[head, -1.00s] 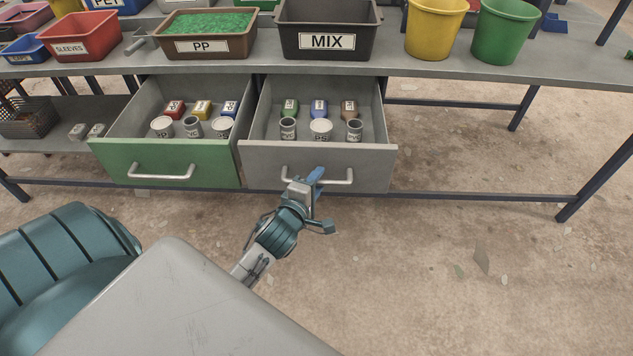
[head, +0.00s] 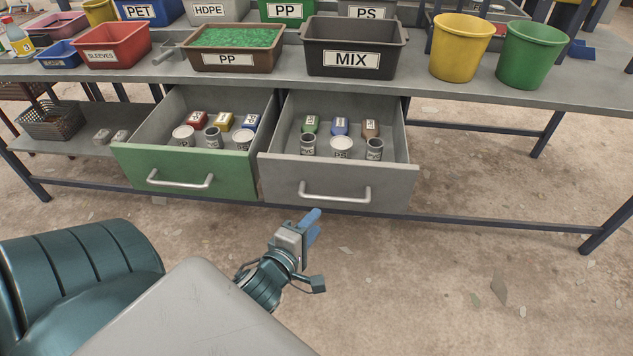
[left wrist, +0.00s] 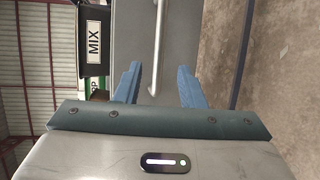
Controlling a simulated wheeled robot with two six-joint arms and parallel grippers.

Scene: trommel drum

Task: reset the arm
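My left gripper (head: 312,226) is in front of and below the grey drawer (head: 338,180), clear of its handle (head: 335,193). In the left wrist view its two blue fingers (left wrist: 158,88) stand apart with nothing between them. The handle (left wrist: 156,45) shows ahead of the fingers, beyond their tips. The grey drawer is pulled out and holds several small blocks and cups. The green drawer (head: 185,172) beside it is also pulled out, with similar blocks and cups. My right gripper is not in view.
The workbench (head: 420,82) carries a black MIX bin (head: 352,59), a brown PP tray (head: 233,61) of green pellets, a red SLEEVES bin (head: 112,45), a yellow bucket (head: 462,48) and a green bucket (head: 531,56). The floor (head: 450,265) in front is clear apart from small scraps.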

